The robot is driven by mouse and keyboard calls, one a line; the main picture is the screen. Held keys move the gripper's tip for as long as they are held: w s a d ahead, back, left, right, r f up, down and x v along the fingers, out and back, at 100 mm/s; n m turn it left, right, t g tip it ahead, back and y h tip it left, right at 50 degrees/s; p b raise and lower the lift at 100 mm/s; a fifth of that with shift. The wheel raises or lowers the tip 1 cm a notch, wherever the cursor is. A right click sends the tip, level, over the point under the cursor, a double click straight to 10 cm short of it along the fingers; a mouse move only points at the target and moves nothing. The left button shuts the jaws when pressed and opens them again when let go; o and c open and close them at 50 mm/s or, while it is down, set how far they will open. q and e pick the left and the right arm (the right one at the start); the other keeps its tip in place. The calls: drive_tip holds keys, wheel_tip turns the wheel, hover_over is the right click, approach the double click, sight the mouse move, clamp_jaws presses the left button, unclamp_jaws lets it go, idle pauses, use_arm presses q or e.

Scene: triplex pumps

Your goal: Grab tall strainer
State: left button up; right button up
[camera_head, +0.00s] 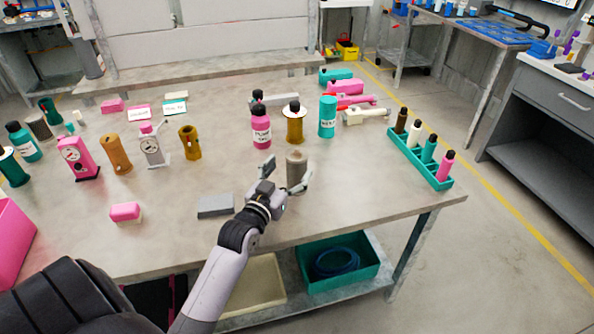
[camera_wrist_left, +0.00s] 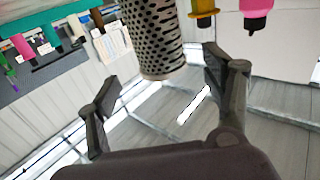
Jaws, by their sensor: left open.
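A tall strainer (camera_head: 297,166), a grey-brown cylinder, stands upright near the front of the table (camera_head: 340,190). In the left wrist view the strainer (camera_wrist_left: 152,32) shows its perforated wall, ahead of and roughly between the finger tips. My left gripper (camera_head: 286,174) is open at the strainer, one finger to its left and one near its right side. Whether a finger touches it cannot be told. My right gripper is not in view.
A pink bottle (camera_head: 261,128), a gold-brown cylinder (camera_head: 295,125) and a teal cylinder (camera_head: 327,117) stand behind the strainer. A grey block (camera_head: 215,206) lies to its left. A teal rack (camera_head: 420,164) holds bottles at the right. The table is clear between strainer and rack.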

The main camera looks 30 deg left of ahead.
sight(301, 149)
use_arm(q)
drive_tip(key=w, duration=0.3)
drive_tip(key=w+a, duration=0.1)
drive_tip(key=shift+w+r+p, duration=0.3)
drive_tip(key=shift+w+p, duration=0.05)
drive_tip(key=shift+p, duration=0.05)
drive_tip(key=shift+w+f, duration=0.1)
drive_tip(key=shift+w, duration=0.35)
drive_tip(key=shift+c, duration=0.5)
drive_tip(key=c, duration=1.6)
